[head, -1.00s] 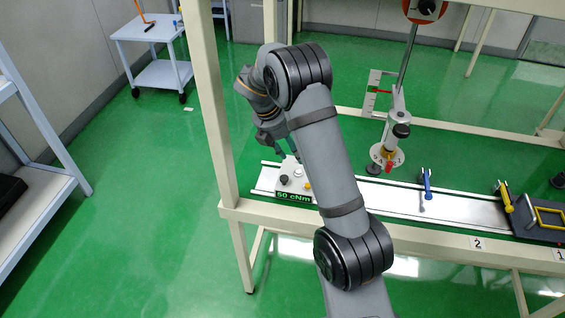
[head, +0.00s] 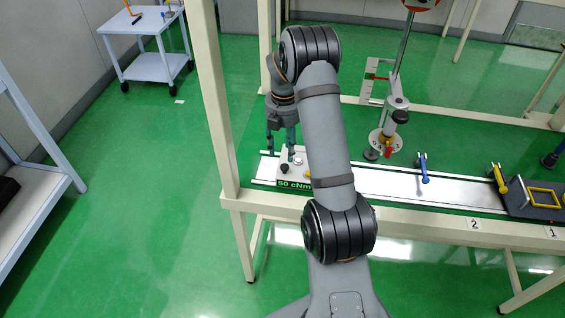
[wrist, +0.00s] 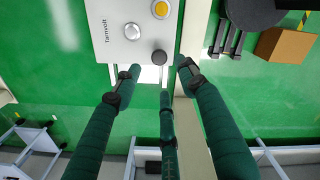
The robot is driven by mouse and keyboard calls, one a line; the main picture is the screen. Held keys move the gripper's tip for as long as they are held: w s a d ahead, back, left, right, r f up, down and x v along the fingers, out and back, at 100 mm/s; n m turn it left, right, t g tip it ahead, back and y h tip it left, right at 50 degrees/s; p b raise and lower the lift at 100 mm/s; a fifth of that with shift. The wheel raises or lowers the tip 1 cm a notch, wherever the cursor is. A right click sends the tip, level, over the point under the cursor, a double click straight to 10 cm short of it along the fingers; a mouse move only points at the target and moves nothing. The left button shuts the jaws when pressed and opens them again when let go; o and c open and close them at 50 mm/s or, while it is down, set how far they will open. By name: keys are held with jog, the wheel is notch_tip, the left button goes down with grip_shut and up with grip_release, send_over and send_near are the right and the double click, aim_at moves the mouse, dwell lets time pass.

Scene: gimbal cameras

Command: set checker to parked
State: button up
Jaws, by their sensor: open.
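The checker (head: 290,177) is a light grey box at the left end of the rail, with a green "50 cNm" display on its front. In the wrist view the checker (wrist: 116,45) reads "Tarnvolt" and carries a black knob (wrist: 159,57), a silver button (wrist: 132,31) and a yellow button (wrist: 161,9). My gripper (head: 281,151) points down at the checker's back left. In the wrist view my gripper (wrist: 160,76) has its dark green fingers spread, open and empty, with the black knob near their tips. My arm hides the checker's right part in the head view.
A bench post (head: 218,110) stands just left of my gripper. Along the rail (head: 390,185) to the right are a stand with a round dial (head: 385,140), a blue lever (head: 423,168) and a dark fixture with a yellow frame (head: 545,197). A white cart (head: 150,65) stands behind.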

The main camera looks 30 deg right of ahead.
aim_at(284, 166)
jog(key=f, duration=0.4)
jog(key=f+p, duration=0.1)
jog(key=f, duration=0.2)
jog(key=shift+d+f, duration=0.1)
jog(key=shift+d, duration=0.15)
jog(key=shift+c, duration=1)
jog(key=c, duration=0.8)
jog(key=shift+a, duration=0.15)
grip_shut()
